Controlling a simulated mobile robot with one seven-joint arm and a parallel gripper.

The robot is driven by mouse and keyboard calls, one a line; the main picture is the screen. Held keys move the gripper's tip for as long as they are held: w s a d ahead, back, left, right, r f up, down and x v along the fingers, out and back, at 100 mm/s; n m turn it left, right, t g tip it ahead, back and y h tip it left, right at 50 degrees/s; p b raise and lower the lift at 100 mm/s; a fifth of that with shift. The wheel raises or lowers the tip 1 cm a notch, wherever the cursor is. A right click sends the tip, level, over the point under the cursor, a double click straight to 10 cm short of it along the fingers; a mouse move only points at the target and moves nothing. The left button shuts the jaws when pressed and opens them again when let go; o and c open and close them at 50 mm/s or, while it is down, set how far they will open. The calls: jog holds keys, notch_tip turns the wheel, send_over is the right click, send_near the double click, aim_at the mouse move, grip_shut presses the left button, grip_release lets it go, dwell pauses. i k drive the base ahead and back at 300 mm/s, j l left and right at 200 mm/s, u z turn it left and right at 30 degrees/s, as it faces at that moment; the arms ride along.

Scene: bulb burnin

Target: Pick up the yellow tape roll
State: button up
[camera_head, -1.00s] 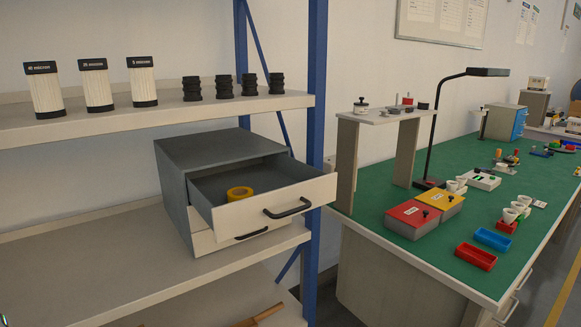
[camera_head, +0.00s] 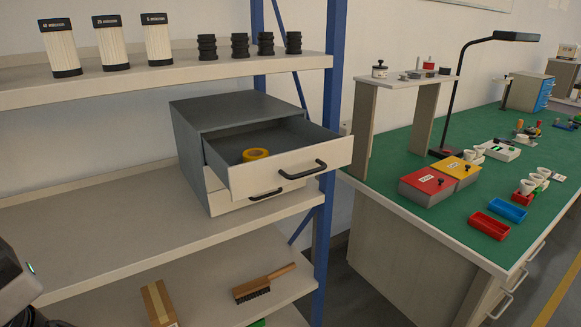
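The yellow tape roll (camera_head: 256,154) lies flat inside the open top drawer (camera_head: 285,172) of a grey drawer cabinet (camera_head: 232,112). The cabinet stands on the middle shelf of the rack. The drawer's front panel hides the lowest part of its inside. A dark part of my arm (camera_head: 14,282) shows at the lower left edge, well apart from the drawer. My gripper's fingertips are not visible in this view.
The upper shelf (camera_head: 200,78) above the cabinet carries white filter cartridges and black ribbed parts. A blue rack post (camera_head: 333,110) stands close to the right of the drawer. A brush (camera_head: 264,282) and a cardboard box (camera_head: 158,303) lie on the lower shelf. A green-topped workbench (camera_head: 400,215) stands to the right.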

aim_at(253, 154)
jog(key=i+l, duration=0.1)
jog(key=l, duration=0.25)
jog(key=i+l, duration=0.1)
jog(key=l, duration=0.25)
jog(key=i+l, duration=0.1)
jog(key=l, duration=0.2)
jog(key=i+l+u, duration=0.15)
jog(key=l, duration=0.3)
jog(key=l+u, duration=0.2)
jog(key=l, duration=0.2)
jog(key=i+u, duration=0.15)
jog(key=u, duration=0.7)
jog(key=i, duration=0.4)
